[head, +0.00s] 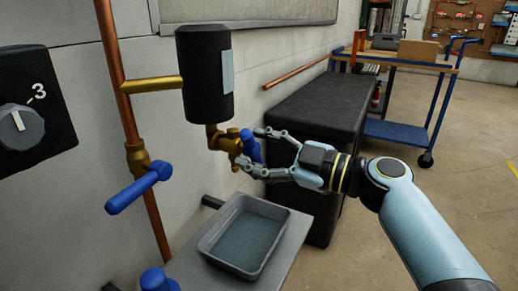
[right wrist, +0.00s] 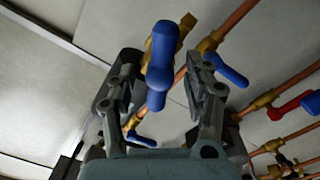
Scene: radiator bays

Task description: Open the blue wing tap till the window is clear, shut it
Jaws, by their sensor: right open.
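The blue wing tap (head: 249,146) sits on a brass valve (head: 226,142) under a black cylinder (head: 199,65). A pale grey-blue window strip (head: 227,72) runs down the cylinder's side; I cannot make out any detail in it. My right gripper (head: 251,150) is open, with its fingers reaching in from the right around the blue wing. In the right wrist view the blue wing (right wrist: 160,62) stands between the two spread fingers (right wrist: 166,88); I cannot tell whether either finger touches it. My left gripper is out of view.
A grey tray (head: 210,245) holding dull bluish liquid stands on a shelf below the tap. A blue lever (head: 138,190) is on the copper pipe (head: 113,80) at left. A black bin (head: 315,125) stands behind the gripper. A blue cart (head: 400,130) is farther back.

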